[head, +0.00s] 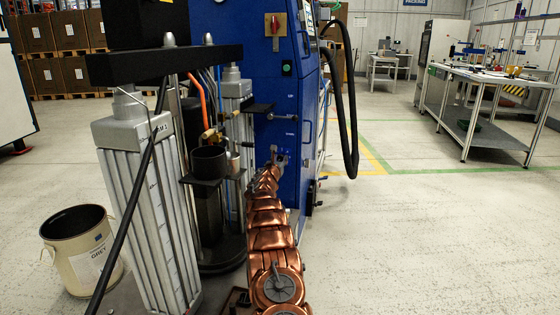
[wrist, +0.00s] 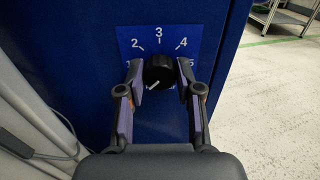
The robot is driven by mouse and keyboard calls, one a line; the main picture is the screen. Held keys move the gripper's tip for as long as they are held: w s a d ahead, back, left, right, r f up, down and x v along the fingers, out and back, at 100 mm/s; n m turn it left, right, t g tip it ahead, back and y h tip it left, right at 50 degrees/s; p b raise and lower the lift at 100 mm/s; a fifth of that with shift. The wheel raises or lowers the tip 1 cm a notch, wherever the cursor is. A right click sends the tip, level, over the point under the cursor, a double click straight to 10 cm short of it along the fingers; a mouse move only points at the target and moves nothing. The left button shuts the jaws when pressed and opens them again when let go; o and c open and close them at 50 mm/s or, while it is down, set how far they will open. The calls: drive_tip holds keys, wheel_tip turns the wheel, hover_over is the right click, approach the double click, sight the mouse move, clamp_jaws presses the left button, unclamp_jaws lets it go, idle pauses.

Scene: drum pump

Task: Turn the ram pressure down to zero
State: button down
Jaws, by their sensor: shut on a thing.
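The pressure knob (wrist: 158,71) is a round black dial on a blue scale plate (wrist: 159,122) on the blue cabinet. The numbers 2, 3 and 4 show clearly; 1 and 5 are partly covered by my fingers. A white mark on the knob points down and left, below the 1. No zero label can be read. My gripper (wrist: 159,84) has one finger on each side of the knob and is shut on it. In the head view my gripper (head: 281,159) is at the cabinet's face, and the knob cannot be made out there.
The blue cabinet (head: 262,88) carries a red switch (head: 276,24) above. A grey ram column (head: 150,215) and a black cup (head: 209,160) stand left of my arm. A cream bucket (head: 82,250) is on the floor at left. Open floor lies to the right.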

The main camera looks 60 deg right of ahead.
drive_tip(key=shift+f, duration=0.1)
drive_tip(key=c, duration=0.8)
unclamp_jaws()
drive_tip(key=shift+o, duration=0.2)
